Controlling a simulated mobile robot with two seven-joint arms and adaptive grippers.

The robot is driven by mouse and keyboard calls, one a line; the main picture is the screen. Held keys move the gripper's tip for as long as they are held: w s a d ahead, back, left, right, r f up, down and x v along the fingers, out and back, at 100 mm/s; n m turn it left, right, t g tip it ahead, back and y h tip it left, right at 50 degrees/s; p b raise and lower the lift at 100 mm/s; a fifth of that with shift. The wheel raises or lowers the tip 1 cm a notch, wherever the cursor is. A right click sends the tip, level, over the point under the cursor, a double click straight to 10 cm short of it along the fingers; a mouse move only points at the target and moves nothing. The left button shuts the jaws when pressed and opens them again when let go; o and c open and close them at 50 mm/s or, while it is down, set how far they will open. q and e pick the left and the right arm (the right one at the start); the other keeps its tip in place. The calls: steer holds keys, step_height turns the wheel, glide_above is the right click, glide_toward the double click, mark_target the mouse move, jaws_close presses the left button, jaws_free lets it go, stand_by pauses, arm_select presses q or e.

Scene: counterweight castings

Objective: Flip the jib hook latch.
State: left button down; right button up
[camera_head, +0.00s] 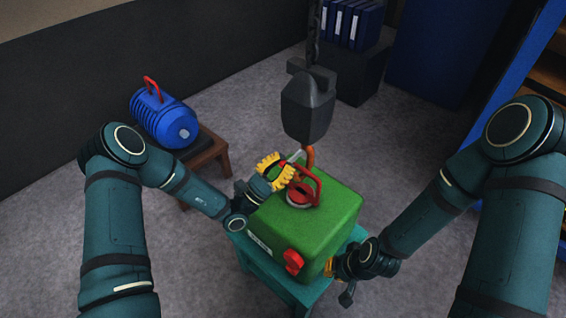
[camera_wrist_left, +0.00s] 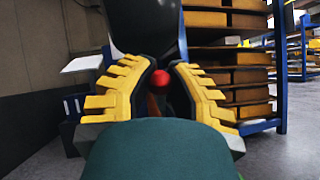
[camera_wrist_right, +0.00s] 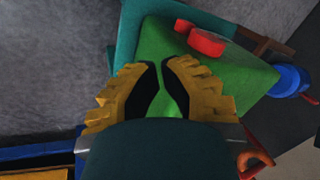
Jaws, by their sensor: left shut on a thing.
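The dark hook block (camera_head: 308,106) hangs above the green casting (camera_head: 312,222), with the orange hook (camera_head: 309,155) beneath it at the casting's red handle (camera_head: 315,186). A pale grey lever (camera_head: 296,156), probably the latch, shows beside the hook. My left gripper (camera_head: 287,172) is at the hook. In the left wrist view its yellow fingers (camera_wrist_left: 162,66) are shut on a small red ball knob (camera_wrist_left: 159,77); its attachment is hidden. My right gripper (camera_head: 333,267) is low beside the casting. Its fingertips (camera_wrist_right: 161,63) are close together over the green surface; contact is unclear.
The green casting stands on a teal stand (camera_head: 262,263) and has a red knob (camera_head: 293,261) on its front. A blue casting (camera_head: 168,119) with a red handle rests on a brown stool (camera_head: 210,153). Grey floor is clear between the stands.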

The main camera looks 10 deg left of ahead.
steer(key=shift+w, duration=0.1)
jaws_close()
steer(key=w+r+m+t, duration=0.1)
steer(key=w, duration=0.2)
steer(key=w+a+r+m+t+h, duration=0.1)
steer(key=w+t, duration=0.1)
steer(key=w, duration=0.2)
steer(key=w+r+m+t+h, duration=0.1)
steer(key=w+r+m, duration=0.1)
steer(key=w, duration=0.2)
steer(key=shift+w+a, duration=0.1)
steer(key=shift+a, duration=0.3)
steer(key=w+a+r+m+t+h, duration=0.1)
steer(key=w+r+m+t+h, duration=0.1)
steer(key=w+r+m+h, duration=0.65)
steer(key=s+a+r+m+g+y, duration=0.1)
steer(key=s+a+r+m+g, duration=0.25)
steer(key=a+r+m, duration=0.55)
steer(key=s+a+r+m+g+y, duration=0.2)
steer(key=s+a+r+m+g, duration=0.3)
steer(key=r, duration=0.8)
steer(key=w+d+f+n+t, duration=0.1)
steer(key=w+f, duration=0.4)
steer(key=f, duration=0.7)
steer(key=shift+f+n+t, duration=0.15)
steer(key=shift+n+t, duration=0.6)
steer(key=shift+h, duration=0.25)
